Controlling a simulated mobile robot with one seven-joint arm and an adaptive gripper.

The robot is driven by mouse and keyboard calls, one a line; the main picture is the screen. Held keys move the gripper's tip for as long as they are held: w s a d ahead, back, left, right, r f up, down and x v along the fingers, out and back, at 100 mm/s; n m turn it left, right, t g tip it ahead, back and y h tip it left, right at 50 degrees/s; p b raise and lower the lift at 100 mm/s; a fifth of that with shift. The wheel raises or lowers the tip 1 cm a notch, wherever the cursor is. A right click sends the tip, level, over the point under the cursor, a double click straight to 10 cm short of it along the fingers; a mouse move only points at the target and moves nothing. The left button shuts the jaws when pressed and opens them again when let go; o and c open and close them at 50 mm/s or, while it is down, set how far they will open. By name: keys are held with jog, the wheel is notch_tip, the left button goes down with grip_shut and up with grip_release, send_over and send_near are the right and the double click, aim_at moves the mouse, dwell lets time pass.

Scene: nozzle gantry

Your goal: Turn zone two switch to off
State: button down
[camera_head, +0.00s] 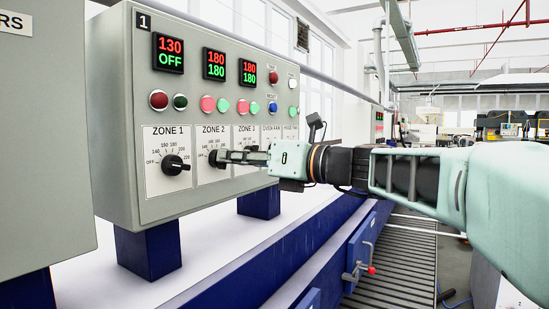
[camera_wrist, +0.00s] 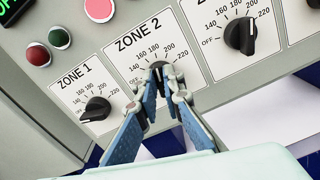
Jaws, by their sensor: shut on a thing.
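The zone two switch is a black rotary knob (camera_head: 213,158) under the ZONE 2 label on the grey control panel (camera_head: 113,130). Its dial is marked OFF and 140 to 220. My gripper (camera_head: 222,156) reaches it from the right in the head view. In the wrist view my gripper (camera_wrist: 163,82) is shut on the zone two knob (camera_wrist: 157,66), one finger on each side. The fingers hide most of the knob, so I cannot tell its pointer setting. The zone two display (camera_head: 215,64) reads 180 over 180.
The zone one knob (camera_head: 175,165) is close on the left, and its display (camera_head: 168,53) reads 130 and OFF. The zone three knob (camera_wrist: 240,35) is on the right in the wrist view. Red and green buttons (camera_head: 208,104) sit above the dials. Blue posts (camera_head: 150,250) support the panel.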

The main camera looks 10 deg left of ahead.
jog(key=shift+n, duration=0.3)
jog(key=shift+s+a+f+n+b, duration=0.1)
jog(key=shift+s+n+b, duration=0.05)
jog(key=shift+n+b, duration=3.65)
jog(key=shift+s+f+n+b, duration=0.15)
jog(key=shift+n+b, duration=2.55)
jog(key=shift+n, duration=2.1)
jog(key=c, duration=2.1)
grip_release()
